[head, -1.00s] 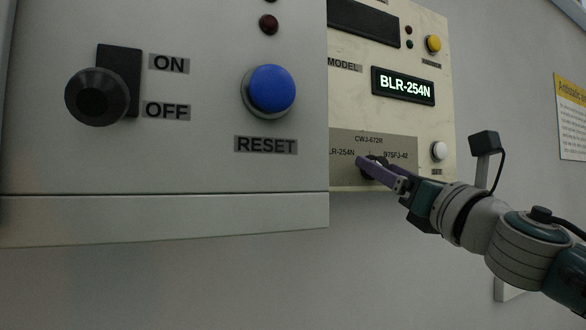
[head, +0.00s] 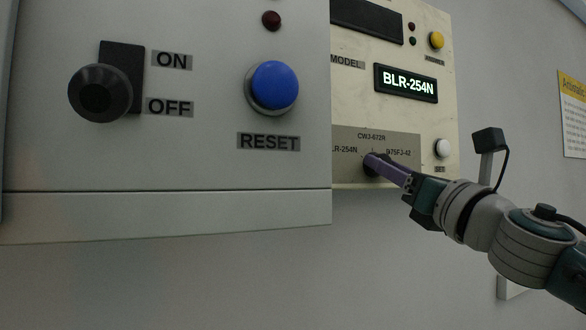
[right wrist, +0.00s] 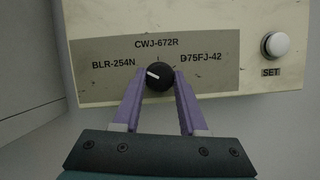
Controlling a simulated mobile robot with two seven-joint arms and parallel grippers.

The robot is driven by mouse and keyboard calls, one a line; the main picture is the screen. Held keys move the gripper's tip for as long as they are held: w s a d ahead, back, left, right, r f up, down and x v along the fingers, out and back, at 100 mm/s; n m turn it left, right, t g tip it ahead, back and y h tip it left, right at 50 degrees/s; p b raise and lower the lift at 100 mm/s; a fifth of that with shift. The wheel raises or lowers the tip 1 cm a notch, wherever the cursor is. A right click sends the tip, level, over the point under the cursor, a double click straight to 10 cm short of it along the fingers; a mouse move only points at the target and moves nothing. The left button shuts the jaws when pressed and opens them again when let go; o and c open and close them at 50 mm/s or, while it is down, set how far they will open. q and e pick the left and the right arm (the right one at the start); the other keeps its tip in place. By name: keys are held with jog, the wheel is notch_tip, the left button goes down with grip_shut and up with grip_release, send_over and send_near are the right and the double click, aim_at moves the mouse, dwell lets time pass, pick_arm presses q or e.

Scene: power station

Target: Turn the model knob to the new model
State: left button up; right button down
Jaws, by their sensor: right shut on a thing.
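The black model knob (right wrist: 159,76) sits on a grey plate (right wrist: 215,82) labelled BLR-254N, CWJ-672R and D75FJ-42. Its white mark points left, toward BLR-254N. My right gripper (right wrist: 159,84) is shut on the knob, with a purple finger on either side of it. In the head view the right gripper (head: 375,163) covers most of the knob. The model display (head: 407,83) above reads BLR-254N. My left gripper is in neither current view.
A white SET button (right wrist: 275,45) is right of the plate. A nearer grey panel on the left carries a blue RESET button (head: 275,86) and a black ON/OFF switch (head: 100,92). A yellow button (head: 436,40) is at upper right. Open space lies below the panels.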

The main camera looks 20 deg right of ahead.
jog(key=m+g+h+p, duration=0.1)
jog(key=m+g+p, duration=0.1)
jog(key=m+p, duration=0.4)
jog(key=r+m+g+h+p, duration=0.1)
jog(key=m+g+h+p, duration=0.1)
jog(key=m+p, duration=0.5)
jog(key=m+g+h+p, duration=0.1)
jog(key=m+g+p, duration=0.2)
jog(key=m+p, duration=0.3)
jog(key=shift+a+r+m+h, duration=0.1)
jog(key=shift+r+m+h, duration=0.1)
jog(key=shift+m, duration=0.9)
jog(key=shift+a+r+m+h, duration=0.1)
jog(key=shift+m+h, duration=0.1)
jog(key=shift+m, duration=0.9)
jog(key=m+y+p, duration=0.1)
jog(key=p, duration=0.1)
jog(key=shift+f+m+p, duration=0.15)
jog(key=shift+m+p, duration=0.25)
jog(key=shift+m+g+p, duration=0.3)
jog(key=shift+g, duration=0.1)
jog(key=shift+f, duration=0.15)
